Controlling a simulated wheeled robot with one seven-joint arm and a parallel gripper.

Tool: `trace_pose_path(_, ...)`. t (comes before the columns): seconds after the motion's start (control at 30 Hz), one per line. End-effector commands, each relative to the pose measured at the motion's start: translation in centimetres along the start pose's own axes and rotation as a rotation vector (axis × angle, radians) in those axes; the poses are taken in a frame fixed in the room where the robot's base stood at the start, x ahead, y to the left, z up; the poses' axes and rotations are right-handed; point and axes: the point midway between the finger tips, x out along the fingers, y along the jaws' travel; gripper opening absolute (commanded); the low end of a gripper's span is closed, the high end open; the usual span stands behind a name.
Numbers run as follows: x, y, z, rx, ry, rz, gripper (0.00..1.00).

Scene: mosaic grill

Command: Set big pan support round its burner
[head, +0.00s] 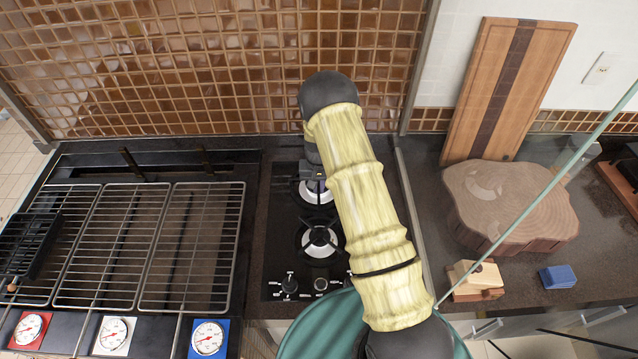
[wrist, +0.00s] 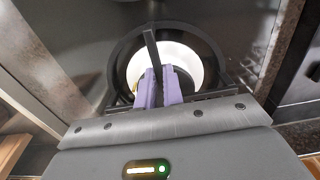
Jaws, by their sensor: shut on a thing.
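The big pan support is a black ring with bars. In the wrist view my gripper (wrist: 159,82) has its purple fingers shut on one bar of the pan support (wrist: 151,48). The ring shows around the pale, bright burner (wrist: 192,62), roughly surrounding it. I cannot tell whether the support rests on the hob or is slightly above it. In the head view the far burner (head: 314,192) is at the back of the black hob, with part of the support (head: 297,190) at its left. My arm hides its right side, and the fingertips are hidden there.
The nearer burner (head: 320,241) has its own small dark support. Hob knobs (head: 289,284) are in front. A grill with wire grates (head: 190,245) stands left. A round wooden block (head: 510,205), a cutting board (head: 508,90) and a blue sponge (head: 558,277) are right. The tiled wall is close behind.

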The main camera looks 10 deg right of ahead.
Motion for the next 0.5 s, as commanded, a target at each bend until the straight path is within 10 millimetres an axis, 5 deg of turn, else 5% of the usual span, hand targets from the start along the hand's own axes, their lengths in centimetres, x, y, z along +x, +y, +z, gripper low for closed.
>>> trace_pose_path(0.5,1.1,0.1,0.1,0.001,-0.003,0.001,0.0)
